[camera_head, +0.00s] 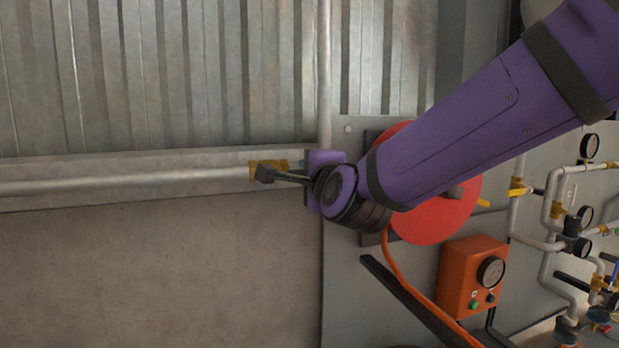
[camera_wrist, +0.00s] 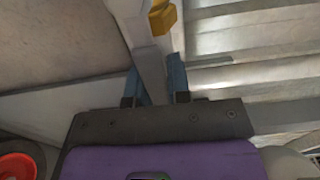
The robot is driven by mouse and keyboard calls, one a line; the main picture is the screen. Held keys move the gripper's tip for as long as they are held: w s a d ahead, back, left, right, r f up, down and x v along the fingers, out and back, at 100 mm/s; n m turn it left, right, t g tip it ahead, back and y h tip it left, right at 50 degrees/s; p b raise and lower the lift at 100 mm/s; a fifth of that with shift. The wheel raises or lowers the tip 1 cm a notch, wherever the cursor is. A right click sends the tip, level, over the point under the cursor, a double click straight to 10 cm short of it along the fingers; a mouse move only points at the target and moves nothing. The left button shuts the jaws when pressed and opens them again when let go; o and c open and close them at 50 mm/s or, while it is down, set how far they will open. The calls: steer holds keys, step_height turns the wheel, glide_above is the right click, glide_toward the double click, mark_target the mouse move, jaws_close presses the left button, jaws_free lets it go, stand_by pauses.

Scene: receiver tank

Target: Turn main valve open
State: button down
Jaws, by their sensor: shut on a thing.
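The main valve shows as a brass-yellow fitting (camera_head: 262,164) on the long grey pipe in the head view. In the wrist view a brass-yellow piece (camera_wrist: 162,17) stands at the top, just beyond the fingers. My gripper (camera_head: 266,175) reaches left along the pipe, with its dark fingertips at the valve. In the wrist view its two blue-grey fingers (camera_wrist: 154,84) stand a little apart, with a light grey bar showing between them. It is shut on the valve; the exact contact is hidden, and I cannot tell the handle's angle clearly.
The grey pipe (camera_head: 130,184) runs left along the wall below corrugated metal (camera_head: 190,75). A red reel (camera_head: 432,222) sits behind my arm with an orange hose. An orange gauge box (camera_head: 461,279) and several pipes with gauges stand at the right.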

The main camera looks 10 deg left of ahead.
steer(key=shift+r+n, duration=0.15)
steer(key=shift+n, duration=0.15)
steer(key=c, duration=1.1)
jaws_free()
steer(key=shift+o, duration=0.2)
steer(key=v, duration=1.1)
steer(key=shift+a, duration=0.15)
